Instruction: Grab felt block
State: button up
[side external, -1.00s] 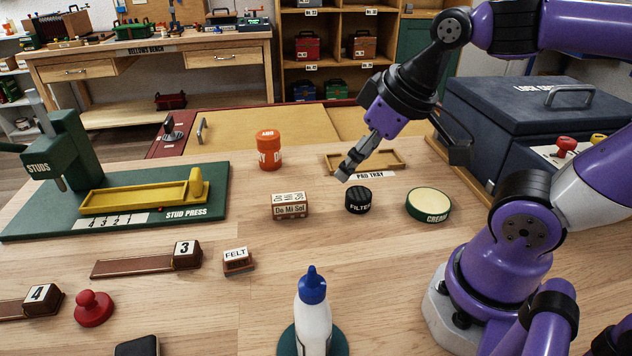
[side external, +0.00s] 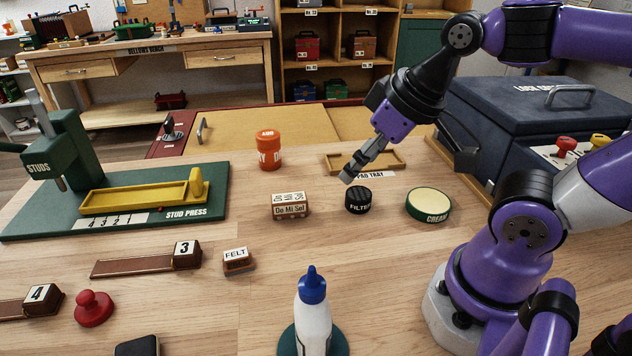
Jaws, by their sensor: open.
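The felt block (side external: 238,261) is a small brown block with a white top label reading FELT. It lies on the wooden table left of the middle, clear of other things. My gripper (side external: 349,176) is open and empty. It hangs above the table near the black filter puck, well to the right of and behind the felt block. Its fingers are seen partly side-on.
A Do Mi Sol block (side external: 290,206), the filter puck (side external: 358,201) and a cream tin (side external: 429,206) stand behind. A blue-capped bottle (side external: 313,312) stands in front. The number 3 block (side external: 186,255) sits close left of the felt block. The pad tray (side external: 398,160) lies behind my gripper.

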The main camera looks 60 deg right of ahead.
jog(key=shift+o, duration=0.3)
jog(key=n+g+y, duration=0.3)
jog(key=n+y, duration=0.1)
jog(key=n, duration=0.7)
send_near(236, 253)
jog(key=x, duration=0.4)
jog(key=shift+s+d, duration=0.1)
jog(key=shift+s, duration=0.1)
jog(key=x, duration=0.6)
jog(key=shift+w, duration=0.2)
jog(key=c, duration=1.1)
